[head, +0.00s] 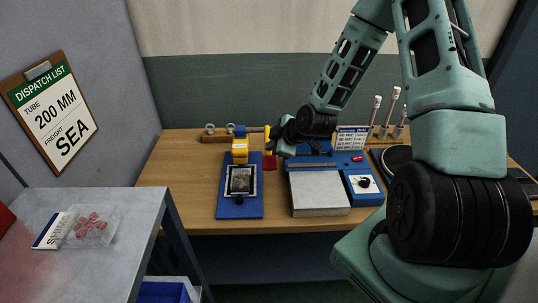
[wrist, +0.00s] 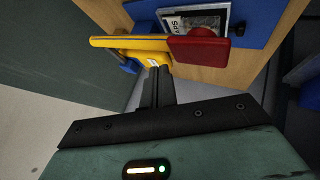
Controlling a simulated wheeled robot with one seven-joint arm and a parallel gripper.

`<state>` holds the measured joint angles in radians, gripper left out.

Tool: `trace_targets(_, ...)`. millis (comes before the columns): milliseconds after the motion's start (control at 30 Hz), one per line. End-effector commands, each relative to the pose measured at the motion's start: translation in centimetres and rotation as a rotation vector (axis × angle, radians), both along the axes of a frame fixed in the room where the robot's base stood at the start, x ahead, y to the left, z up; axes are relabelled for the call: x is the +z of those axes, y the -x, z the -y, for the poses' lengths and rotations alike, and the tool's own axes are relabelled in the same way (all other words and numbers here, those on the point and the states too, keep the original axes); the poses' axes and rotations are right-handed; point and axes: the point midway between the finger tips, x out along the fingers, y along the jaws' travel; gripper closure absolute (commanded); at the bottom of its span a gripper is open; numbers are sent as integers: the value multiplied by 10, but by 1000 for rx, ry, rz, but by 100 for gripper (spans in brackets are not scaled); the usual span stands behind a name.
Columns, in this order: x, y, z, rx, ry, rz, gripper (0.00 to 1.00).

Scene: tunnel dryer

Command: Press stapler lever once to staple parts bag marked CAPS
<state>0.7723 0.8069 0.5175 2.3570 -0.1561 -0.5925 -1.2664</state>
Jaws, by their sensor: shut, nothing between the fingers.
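The stapler stands on a blue base (head: 240,210) on the wooden bench, with a yellow body (head: 240,148). In the wrist view, its yellow lever (wrist: 125,43) ends in a red pad (wrist: 203,48). A bag in a dark frame (head: 241,180) lies in front of the yellow body; its label in the wrist view (wrist: 178,25) reads partly "APS", the rest being hidden. My gripper (head: 273,148) is shut and empty just right of the stapler. In the wrist view its fingertips (wrist: 155,72) are close to the yellow lever; I cannot tell whether they touch.
A blue machine with a grey plate (head: 319,192) and dial (head: 364,184) stands right of the stapler. Upright handled tools (head: 388,110) stand behind it. A grey side table (head: 130,215) at left holds a bag of red parts (head: 92,227). A dispatch clipboard (head: 52,112) hangs on the wall.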

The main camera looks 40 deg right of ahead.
Motion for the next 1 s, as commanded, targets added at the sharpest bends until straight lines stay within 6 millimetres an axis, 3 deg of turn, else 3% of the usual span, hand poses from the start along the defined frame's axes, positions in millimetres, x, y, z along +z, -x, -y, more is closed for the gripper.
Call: trace_targets(1000,-11,0,0,0,0,0,100)
